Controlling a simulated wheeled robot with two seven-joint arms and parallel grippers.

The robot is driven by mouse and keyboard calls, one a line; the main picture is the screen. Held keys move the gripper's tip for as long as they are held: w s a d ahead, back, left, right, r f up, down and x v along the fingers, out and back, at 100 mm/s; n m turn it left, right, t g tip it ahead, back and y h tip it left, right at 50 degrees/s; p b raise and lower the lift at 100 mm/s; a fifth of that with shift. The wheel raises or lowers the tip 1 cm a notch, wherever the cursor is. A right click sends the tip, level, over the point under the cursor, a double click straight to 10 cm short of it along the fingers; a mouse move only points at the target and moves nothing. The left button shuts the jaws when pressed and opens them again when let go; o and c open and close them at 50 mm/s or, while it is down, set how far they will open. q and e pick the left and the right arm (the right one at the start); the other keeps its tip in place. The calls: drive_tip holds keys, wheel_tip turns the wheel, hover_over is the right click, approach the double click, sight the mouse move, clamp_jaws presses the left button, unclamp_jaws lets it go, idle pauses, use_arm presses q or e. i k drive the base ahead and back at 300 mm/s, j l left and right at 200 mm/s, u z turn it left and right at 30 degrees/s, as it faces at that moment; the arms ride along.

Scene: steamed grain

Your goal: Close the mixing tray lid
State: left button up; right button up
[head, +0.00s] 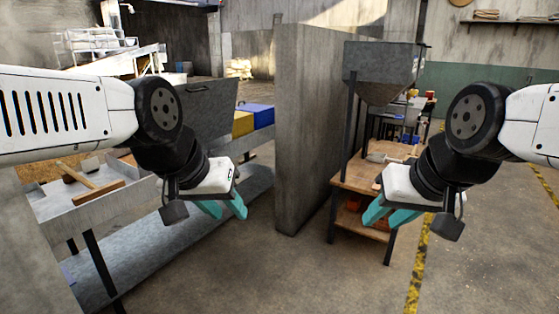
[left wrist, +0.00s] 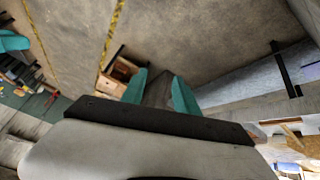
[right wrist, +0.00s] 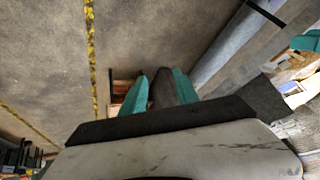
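The mixing tray (head: 105,213) is a grey metal trough on dark legs at the left of the head view. Brownish grain and a wooden tool (head: 92,188) show in it. A grey panel with a dark handle, which looks like its lid (head: 207,108), stands raised at the tray's far side, partly hidden behind my left arm. My left gripper (head: 225,210) is open and empty, in the air to the right of the tray. My right gripper (head: 385,217) is open and empty, further right, in front of a wooden bench. Neither gripper touches the lid.
A concrete partition (head: 318,125) stands between the tray and the wooden bench (head: 362,178). A grey hopper (head: 383,68) stands above the bench. Yellow and blue boxes (head: 258,115) sit behind the lid. The floor (head: 300,275) in front is clear.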

sight(208, 107)
drive_tip(key=i+u, duration=0.35)
drive_tip(key=i+l+u, duration=0.2)
drive_tip(key=i+u, duration=0.15)
drive_tip(key=i+l+u, duration=0.35)
drive_tip(key=i+z, duration=0.1)
drive_tip(key=i, duration=0.45)
drive_tip(key=i+j+z, duration=0.1)
drive_tip(key=i, duration=0.5)
drive_tip(key=j, duration=0.1)
